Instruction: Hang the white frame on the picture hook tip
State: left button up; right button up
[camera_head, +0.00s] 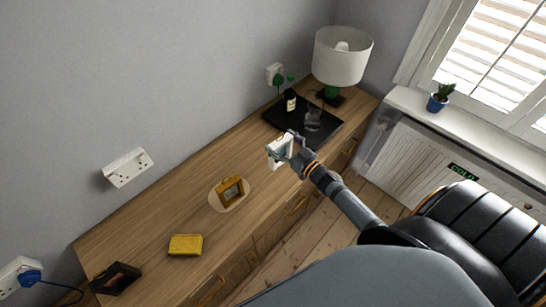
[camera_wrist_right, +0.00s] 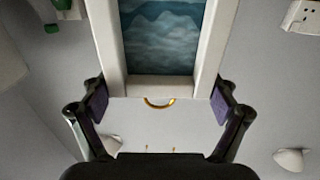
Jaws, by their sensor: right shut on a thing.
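The white frame (camera_head: 277,157) is held by my right gripper (camera_head: 290,143) in the air over the right half of the wooden sideboard in the head view. In the right wrist view the white frame (camera_wrist_right: 113,58) surrounds a blue, cloudy picture, and the gripper's two fingers (camera_wrist_right: 162,102) press on its sides. A curved gold piece (camera_wrist_right: 158,103) shows at the frame's lower edge; I cannot tell whether it belongs to the frame or to a hook. I cannot make out the picture hook clearly in the head view. My left gripper is not in view.
The sideboard (camera_head: 150,222) carries a gold frame (camera_head: 230,188), a yellow box (camera_head: 185,245), a dark frame (camera_head: 115,278) and a black tray (camera_head: 272,117) with a bottle (camera_head: 290,100) and glass. A lamp (camera_head: 342,56) stands at the far end. Sockets (camera_head: 128,167) sit on the grey wall.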

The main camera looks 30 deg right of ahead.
pick_arm(q)
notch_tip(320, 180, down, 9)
jog(key=b, duration=0.8)
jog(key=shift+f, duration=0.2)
pick_arm(e)
jog(key=w+f, duration=0.5)
jog(key=f, duration=0.3)
jog(key=shift+w+f, duration=0.25)
jog(key=shift+f, duration=0.1)
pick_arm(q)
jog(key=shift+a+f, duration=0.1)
pick_arm(e)
jog(key=shift+a+f, duration=0.1)
jog(key=o, duration=1.5)
jog(key=shift+f, duration=0.1)
